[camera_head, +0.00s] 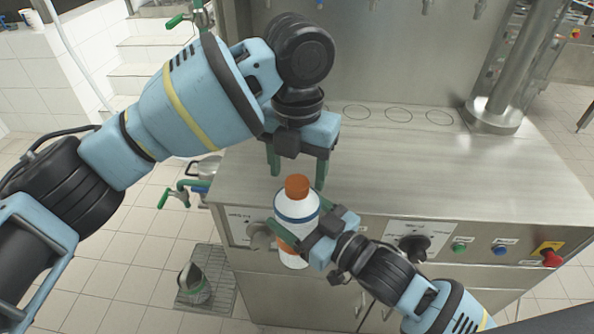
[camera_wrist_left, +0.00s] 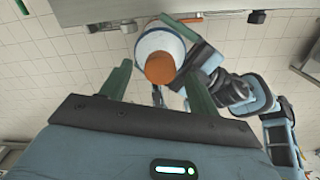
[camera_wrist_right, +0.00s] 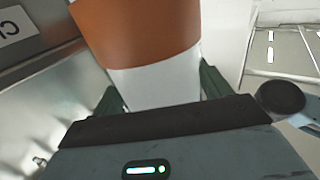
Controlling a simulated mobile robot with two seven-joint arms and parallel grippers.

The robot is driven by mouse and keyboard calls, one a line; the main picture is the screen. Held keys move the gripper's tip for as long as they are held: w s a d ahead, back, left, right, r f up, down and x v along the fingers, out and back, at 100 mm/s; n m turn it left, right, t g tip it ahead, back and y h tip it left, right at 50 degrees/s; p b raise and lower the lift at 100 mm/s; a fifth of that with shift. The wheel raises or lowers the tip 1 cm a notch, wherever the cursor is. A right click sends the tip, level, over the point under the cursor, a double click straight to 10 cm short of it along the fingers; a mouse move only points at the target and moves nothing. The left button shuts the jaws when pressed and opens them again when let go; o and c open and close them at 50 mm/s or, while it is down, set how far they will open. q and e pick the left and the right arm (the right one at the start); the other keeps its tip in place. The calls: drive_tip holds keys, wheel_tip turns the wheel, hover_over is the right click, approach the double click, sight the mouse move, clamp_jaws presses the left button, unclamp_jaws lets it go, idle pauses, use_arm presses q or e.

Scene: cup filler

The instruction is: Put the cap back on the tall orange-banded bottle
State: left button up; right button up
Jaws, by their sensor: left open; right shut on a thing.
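The tall orange-banded bottle (camera_head: 296,209) is white, with a wide orange band low on its body, and stands nearly upright in front of the counter. An orange cap (camera_head: 297,186) sits at its top; how tightly it sits I cannot tell. My right gripper (camera_head: 302,233) is shut around the bottle's body, and in the right wrist view its fingers flank the white part below the band (camera_wrist_right: 135,32). My left gripper (camera_head: 297,171) is open and empty, fingers down, just above and behind the cap. In the left wrist view the cap (camera_wrist_left: 160,67) lies beyond the fingertips, roughly between them.
The steel counter (camera_head: 420,170) is bare behind the bottle. Its front panel has knobs (camera_head: 415,246) and a red emergency button (camera_head: 551,257). A floor grate (camera_head: 218,268) with a small container (camera_head: 193,284) lies at lower left. A green-handled valve (camera_head: 180,193) is left of the counter.

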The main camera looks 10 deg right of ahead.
use_arm(q)
wheel_tip(320, 180, up, 11)
use_arm(e)
drive_tip(key=shift+r, duration=0.3)
use_arm(q)
drive_tip(key=shift+w+f, duration=0.1)
drive_tip(key=shift+f, duration=0.05)
idle(0.5)
